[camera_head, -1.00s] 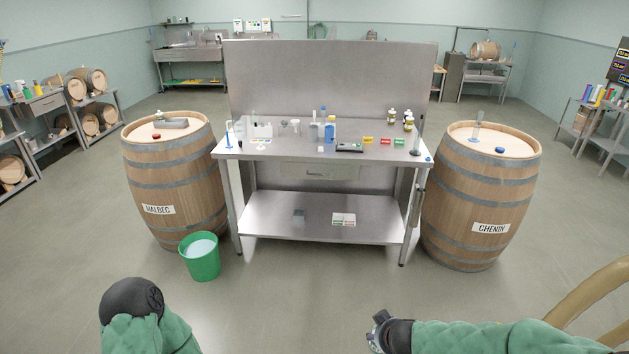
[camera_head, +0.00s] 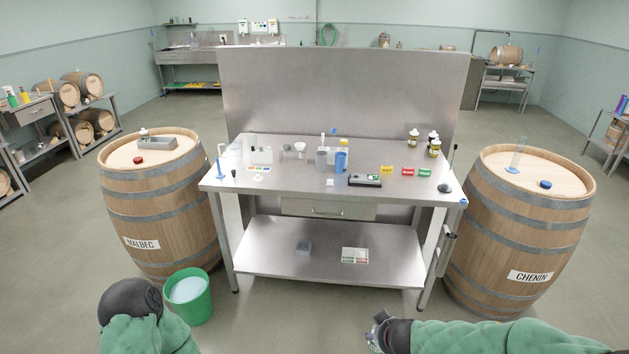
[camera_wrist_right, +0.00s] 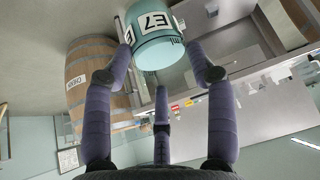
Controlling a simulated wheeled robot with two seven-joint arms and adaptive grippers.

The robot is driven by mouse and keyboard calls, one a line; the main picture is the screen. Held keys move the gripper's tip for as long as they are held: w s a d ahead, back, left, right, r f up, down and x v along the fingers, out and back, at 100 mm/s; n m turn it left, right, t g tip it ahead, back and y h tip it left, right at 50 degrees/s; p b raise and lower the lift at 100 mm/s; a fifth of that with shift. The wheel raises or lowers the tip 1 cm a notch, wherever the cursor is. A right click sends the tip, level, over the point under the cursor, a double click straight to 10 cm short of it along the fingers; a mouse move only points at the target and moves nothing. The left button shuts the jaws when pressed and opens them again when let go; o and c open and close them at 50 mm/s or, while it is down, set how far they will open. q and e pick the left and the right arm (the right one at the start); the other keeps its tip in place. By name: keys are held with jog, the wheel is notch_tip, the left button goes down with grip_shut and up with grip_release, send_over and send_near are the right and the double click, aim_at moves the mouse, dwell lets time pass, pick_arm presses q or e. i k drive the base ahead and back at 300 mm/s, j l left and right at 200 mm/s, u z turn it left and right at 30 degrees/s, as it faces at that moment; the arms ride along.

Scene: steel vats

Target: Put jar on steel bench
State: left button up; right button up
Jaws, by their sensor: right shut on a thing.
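A teal jar (camera_wrist_right: 160,52) with a white label reading E7 shows in the right wrist view. My right gripper (camera_wrist_right: 165,66) has its purple-grey fingers shut around the jar. The steel bench (camera_head: 410,192) stands ahead in the head view, with an upright back panel, a drawer and a lower shelf. My right arm reaches in from the lower right, short of the bench. My left arm shows at the lower left, but its fingers are not visible.
Bottles (camera_head: 413,139), cups (camera_head: 321,160), coloured tags (camera_head: 386,170) and a dark device (camera_head: 365,180) stand on the bench. Its front right top has bare room. A Malbec barrel (camera_head: 160,210) and green bucket (camera_head: 205,305) are left; a Chenin barrel (camera_head: 530,225) is right.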

aim_at(287, 178)
jog(key=i+l+u, duration=0.1)
jog(key=i+u, duration=0.2)
jog(key=i+l+u, duration=0.15)
jog(key=i+u, duration=0.2)
jog(key=i, duration=0.15)
jog(key=i+l+u, duration=0.9)
jog(key=l+u, duration=0.2)
jog(key=i+l+u, duration=0.2)
jog(key=l+u, duration=0.15)
jog(key=l, duration=0.1)
